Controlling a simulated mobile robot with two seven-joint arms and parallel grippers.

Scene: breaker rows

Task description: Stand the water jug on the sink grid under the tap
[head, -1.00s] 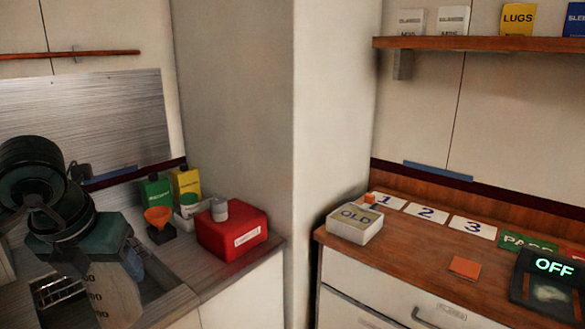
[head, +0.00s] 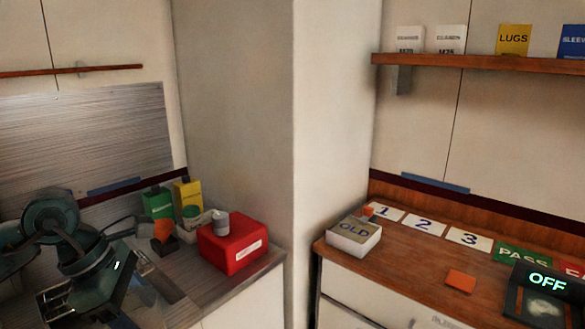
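My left arm fills the lower left of the head view. Its dark teal gripper (head: 103,300) points down over the sink area. The fingertips are at the bottom edge and are not clear, so I cannot tell whether they are open or shut. I cannot make out the water jug; it is hidden behind my arm or below the picture. A slatted metal piece (head: 54,299), which looks like part of the sink grid, shows left of the gripper. A thin grey curved pipe (head: 126,221), perhaps the tap, stands behind my arm. My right gripper is not in view.
A red box (head: 232,245) with a grey cylinder on it stands right of the sink. A pale wall column (head: 245,120) separates this counter from the wooden one (head: 410,270).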

